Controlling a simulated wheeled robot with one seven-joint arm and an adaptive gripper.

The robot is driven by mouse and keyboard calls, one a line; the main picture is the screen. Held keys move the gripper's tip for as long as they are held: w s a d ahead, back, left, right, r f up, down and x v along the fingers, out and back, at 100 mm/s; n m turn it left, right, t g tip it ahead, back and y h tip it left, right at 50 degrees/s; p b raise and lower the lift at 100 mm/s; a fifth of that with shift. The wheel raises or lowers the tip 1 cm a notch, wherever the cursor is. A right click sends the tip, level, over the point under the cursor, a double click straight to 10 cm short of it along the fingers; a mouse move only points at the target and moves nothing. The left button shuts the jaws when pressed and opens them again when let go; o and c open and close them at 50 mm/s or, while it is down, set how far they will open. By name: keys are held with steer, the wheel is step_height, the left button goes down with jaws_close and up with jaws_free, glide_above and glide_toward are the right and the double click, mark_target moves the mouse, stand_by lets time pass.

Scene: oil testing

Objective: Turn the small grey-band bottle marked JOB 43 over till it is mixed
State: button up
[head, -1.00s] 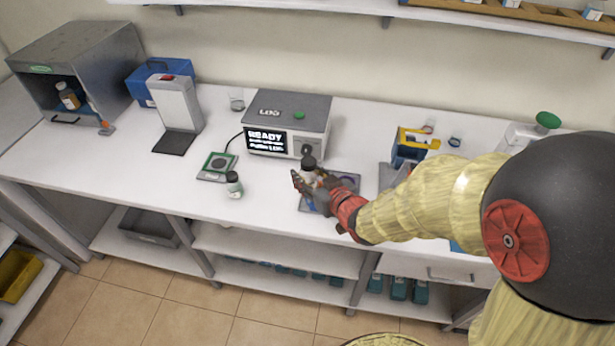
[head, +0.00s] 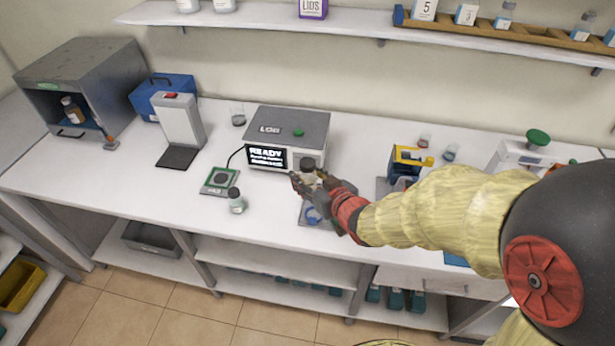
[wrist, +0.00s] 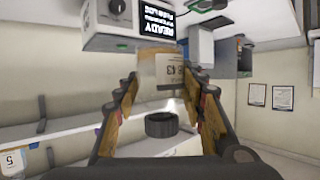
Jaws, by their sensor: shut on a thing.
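The small bottle with a dark cap (head: 308,165) is held in my gripper (head: 307,180), above the bench in front of the LOG machine. In the wrist view, the bottle's pale label (wrist: 162,72) shows "43" upside down, between the two fingers of my gripper (wrist: 160,100). Its black cap (wrist: 161,124) points down in that picture, but the room is also inverted there, so the bottle is upright. The fingers are shut on its sides. The grey band cannot be made out, and its contents are hidden.
The LOG machine (head: 288,135) shows READY close behind my gripper. A second dark-capped bottle (head: 236,201) stands left on the bench, near a green-edged scale (head: 220,181). A mat (head: 312,217) lies below my gripper. A blue-and-yellow rack (head: 405,163) stands to the right.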

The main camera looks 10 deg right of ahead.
steer(key=p, duration=0.1)
steer(key=m+y+p, duration=0.1)
steer(key=p, duration=0.1)
steer(key=shift+d+r, duration=0.1)
steer(key=shift+r, duration=0.2)
steer(key=m+y+p, duration=0.1)
steer(key=m+p, duration=0.1)
steer(key=p, duration=0.1)
steer(key=shift+f+m+p, duration=0.1)
steer(key=shift+m+p, duration=0.2)
steer(key=shift+p, duration=0.05)
steer(key=shift+w+f+m+g+y, duration=0.1)
steer(key=shift+m+g+y, duration=0.25)
steer(key=shift+y, duration=0.25)
steer(key=shift+m+p, duration=0.25)
steer(key=shift+p, duration=0.1)
steer(key=shift+m+y+p, duration=0.5)
steer(key=shift+m+p, duration=0.3)
steer(key=shift+f+m+y+p, duration=0.1)
steer(key=shift+m+y+p, duration=0.4)
steer(key=shift+m, duration=0.6)
steer(key=shift+m+y, duration=0.5)
steer(key=shift+m, duration=0.1)
